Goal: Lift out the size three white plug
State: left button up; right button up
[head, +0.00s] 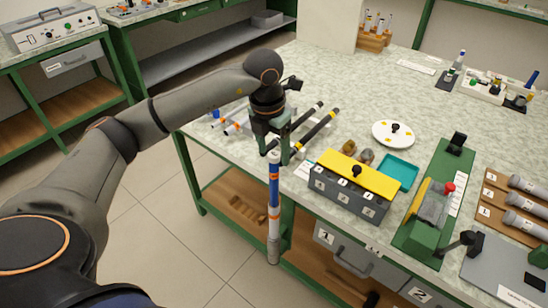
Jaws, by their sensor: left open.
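I cannot pick out a white plug marked three for certain. A grey box (347,194) with a yellow top (358,173) and small number labels stands near the front edge of the table. My left gripper (279,150) points down at the table's front left edge, left of this box, and is open. A white, blue and orange rod (274,195) stands upright directly below it, in front of the table edge. Its top is close to the fingers; I cannot tell whether they touch it. My right gripper is not in view.
Several banded rods (318,131) lie behind my left gripper. A white disc (394,134) with a black knob and a teal tray (400,170) lie behind the box. A green fixture (437,205) and numbered wooden boards (494,200) stand to its right. The table's back middle is clear.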

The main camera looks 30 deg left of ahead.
pick_arm(q)
jog(key=shift+w+f, duration=0.15)
jog(key=shift+f, duration=1.3)
jog(key=shift+c, duration=0.4)
jog(key=c, duration=1)
jog(key=shift+r, duration=0.1)
